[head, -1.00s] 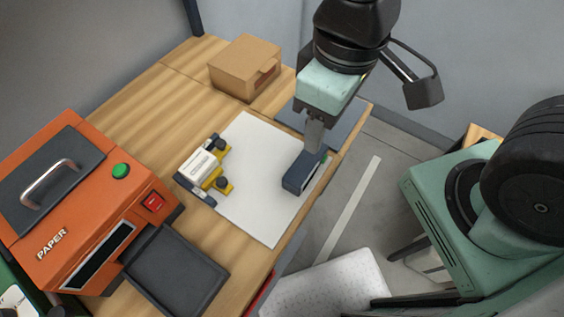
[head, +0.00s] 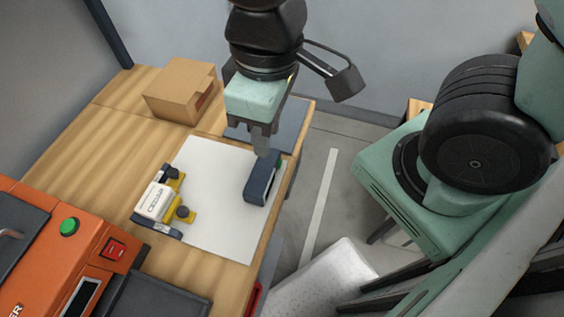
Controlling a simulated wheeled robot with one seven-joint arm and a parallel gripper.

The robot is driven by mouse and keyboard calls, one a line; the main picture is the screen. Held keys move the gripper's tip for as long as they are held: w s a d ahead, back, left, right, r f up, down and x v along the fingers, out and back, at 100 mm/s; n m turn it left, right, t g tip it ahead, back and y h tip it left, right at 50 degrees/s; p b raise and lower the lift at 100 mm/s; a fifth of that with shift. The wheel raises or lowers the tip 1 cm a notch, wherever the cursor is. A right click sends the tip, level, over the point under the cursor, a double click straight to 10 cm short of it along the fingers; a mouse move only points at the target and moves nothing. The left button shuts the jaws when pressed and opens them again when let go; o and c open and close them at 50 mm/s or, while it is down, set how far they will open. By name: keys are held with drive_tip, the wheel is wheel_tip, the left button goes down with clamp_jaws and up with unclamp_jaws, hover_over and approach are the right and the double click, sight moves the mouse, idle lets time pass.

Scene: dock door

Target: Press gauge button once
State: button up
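My gripper (head: 263,146) points down over the right part of a white sheet. Its fingertips meet the far end of a dark blue block (head: 261,183) with a light edge and a bit of green on its side. I cannot tell whether the fingers grip this block or only overlap it in view. A small device with a white labelled body (head: 154,201), yellow parts and dark knobs lies at the sheet's left edge, apart from my gripper. It may be the gauge, but the label is too small to read. No button can be made out on it.
The white sheet (head: 212,190) lies on the wooden table (head: 95,143). A cardboard box (head: 178,92) stands at the back. An orange machine (head: 60,262) with a green button (head: 69,227) and red switch (head: 113,249) is at the front left. Floor lies beyond the table's right edge.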

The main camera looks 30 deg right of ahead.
clamp_jaws()
idle(1.4)
